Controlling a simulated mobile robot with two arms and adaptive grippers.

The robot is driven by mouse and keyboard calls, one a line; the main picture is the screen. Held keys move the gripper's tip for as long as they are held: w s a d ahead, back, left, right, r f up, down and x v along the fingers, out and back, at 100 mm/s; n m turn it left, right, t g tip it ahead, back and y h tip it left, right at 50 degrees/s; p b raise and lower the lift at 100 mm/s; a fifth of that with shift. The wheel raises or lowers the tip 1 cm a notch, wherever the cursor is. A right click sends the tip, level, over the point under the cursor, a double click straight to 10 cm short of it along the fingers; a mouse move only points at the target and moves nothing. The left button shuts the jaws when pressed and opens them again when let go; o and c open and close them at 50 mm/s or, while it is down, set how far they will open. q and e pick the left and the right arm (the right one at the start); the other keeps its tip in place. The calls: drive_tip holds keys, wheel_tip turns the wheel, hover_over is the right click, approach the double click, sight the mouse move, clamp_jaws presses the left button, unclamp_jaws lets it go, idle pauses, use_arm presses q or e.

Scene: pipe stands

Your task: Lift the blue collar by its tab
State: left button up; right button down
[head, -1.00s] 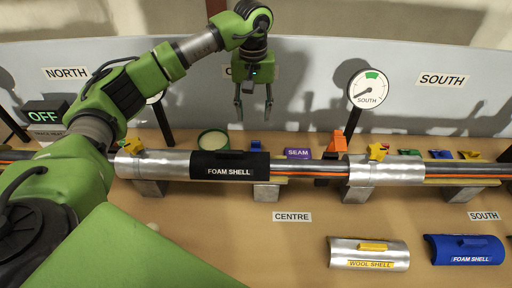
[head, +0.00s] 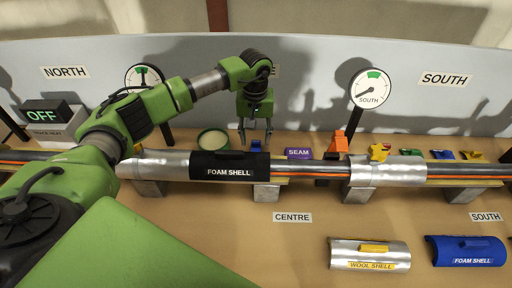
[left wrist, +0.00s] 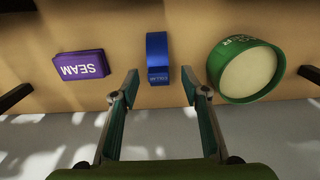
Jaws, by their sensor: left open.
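In the left wrist view the collar (left wrist: 157,50) is a small blue band with a labelled tab facing the gripper. My left gripper (head: 255,139) is open and empty, just above the collar. In the left wrist view its fingertips (left wrist: 159,74) stand apart on either side of the collar's tab. I cannot tell whether they touch it. My right gripper is not in view.
A purple seam block (head: 299,153) and a round green-rimmed container (head: 213,140) stand close on either side. The pipe with a black foam shell (head: 229,166) runs in front. A wool shell (head: 369,254) and a blue foam shell (head: 466,250) lie at the front right.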

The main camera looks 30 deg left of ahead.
sight(256, 141)
use_arm(q)
wheel_tip(256, 141, down, 3)
drive_tip(key=shift+d+f+p, duration=0.15)
drive_tip(key=shift+f+p, duration=0.05)
drive_tip(key=shift+p, duration=0.35)
drive_tip(key=shift+w+f, duration=0.1)
drive_tip(key=shift+f, duration=0.1)
clamp_jaws()
drive_tip(key=shift+r, duration=0.1)
